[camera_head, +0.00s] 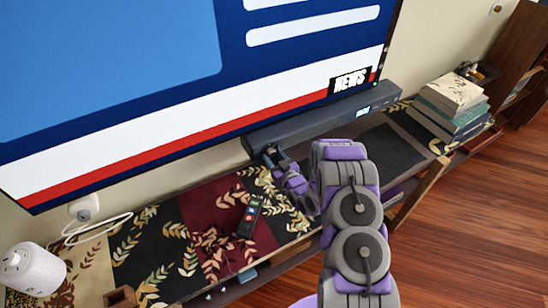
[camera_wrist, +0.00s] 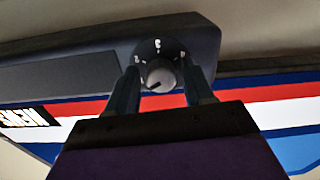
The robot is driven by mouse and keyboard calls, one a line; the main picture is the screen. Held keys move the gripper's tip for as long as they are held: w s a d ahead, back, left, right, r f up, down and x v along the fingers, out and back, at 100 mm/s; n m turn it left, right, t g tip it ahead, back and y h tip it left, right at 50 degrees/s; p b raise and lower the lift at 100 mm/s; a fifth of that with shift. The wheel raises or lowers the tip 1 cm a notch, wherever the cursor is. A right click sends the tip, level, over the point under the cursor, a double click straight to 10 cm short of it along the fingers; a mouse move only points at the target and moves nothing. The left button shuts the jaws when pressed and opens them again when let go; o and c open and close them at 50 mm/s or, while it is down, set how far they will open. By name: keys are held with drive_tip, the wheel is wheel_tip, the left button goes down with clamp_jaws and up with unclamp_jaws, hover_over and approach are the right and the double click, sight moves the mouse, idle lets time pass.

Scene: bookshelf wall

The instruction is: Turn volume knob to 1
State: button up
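The volume knob (camera_wrist: 161,76) is a round grey knob on a dark dial at one end of the soundbar (camera_head: 318,122). A dark pointer mark on it points to the lower left in the wrist view. Small white marks ring the dial, too small to read surely. My gripper (camera_wrist: 161,68) is open, with one finger on each side of the knob and a gap showing on both sides. In the head view my gripper (camera_head: 275,157) is at the soundbar's left end and hides the knob.
The TV (camera_head: 120,90) stands close behind the soundbar. A remote (camera_head: 250,216) lies on the patterned runner left of my arm. Stacked books (camera_head: 452,105) are at the right, and a white cylindrical device (camera_head: 30,270) is at the far left.

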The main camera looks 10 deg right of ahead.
drive_tip(key=shift+o, duration=0.5)
drive_tip(key=p+v, duration=0.2)
drive_tip(key=v, duration=1.5)
drive_tip(key=shift+s, duration=0.15)
drive_tip(key=shift+d, duration=0.1)
